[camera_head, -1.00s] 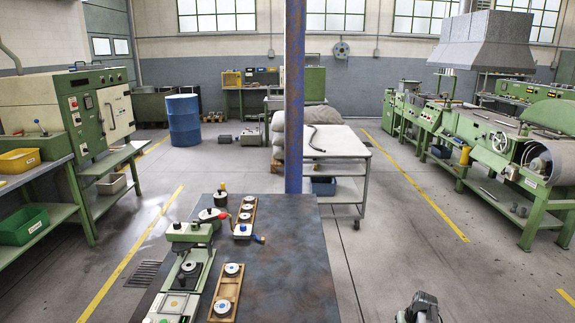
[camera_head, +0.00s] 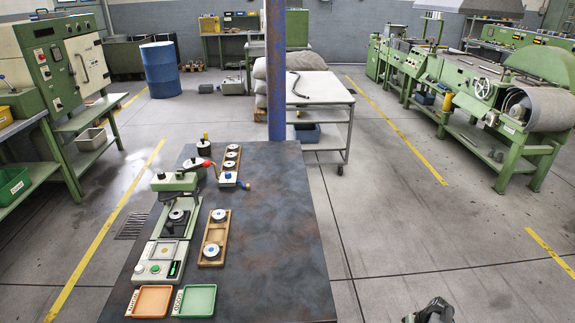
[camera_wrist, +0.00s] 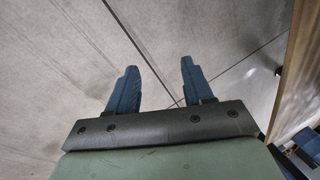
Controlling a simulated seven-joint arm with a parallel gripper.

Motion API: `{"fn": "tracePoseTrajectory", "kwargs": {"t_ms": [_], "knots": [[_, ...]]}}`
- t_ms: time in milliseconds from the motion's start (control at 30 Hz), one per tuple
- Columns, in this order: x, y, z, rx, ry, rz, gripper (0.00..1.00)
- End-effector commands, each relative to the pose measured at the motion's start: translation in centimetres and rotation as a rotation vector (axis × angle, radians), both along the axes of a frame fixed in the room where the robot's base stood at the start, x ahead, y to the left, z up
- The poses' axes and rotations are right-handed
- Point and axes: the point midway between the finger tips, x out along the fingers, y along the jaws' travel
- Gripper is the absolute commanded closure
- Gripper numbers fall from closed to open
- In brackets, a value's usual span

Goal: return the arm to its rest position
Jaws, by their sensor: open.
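My gripper (camera_wrist: 157,85) shows in the wrist view with its two blue fingers spread apart and nothing between them. In the head view, a dark part of my arm (camera_head: 432,311) shows at the bottom edge, right of the table; the fingers cannot be made out there. It is clear of the dark worktable (camera_head: 270,240) and touches nothing that I can see.
On the table stand a green-and-white instrument (camera_head: 170,225), two wooden trays (camera_head: 205,262) with round pieces, an orange tray (camera_head: 152,302) and a green tray (camera_head: 196,301). A blue post (camera_head: 276,70) rises behind. Open floor (camera_head: 420,240) lies right of the table.

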Motion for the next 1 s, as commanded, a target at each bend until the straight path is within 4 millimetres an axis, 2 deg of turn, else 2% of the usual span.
{"fn": "tracePoseTrajectory", "kwargs": {"t_ms": [267, 467, 700, 1000], "knots": [[-1.9, 5.0, -1.7, 0.017, 0.076, 0.041, 0.49], [-3.8, 9.5, -3.1, 0.018, 0.152, 0.085, 0.49], [-8.4, 16.8, -4.9, -0.001, 0.292, 0.169, 0.49], [-15.6, 23.6, -6.2, -0.069, 0.466, 0.273, 0.49]]}}
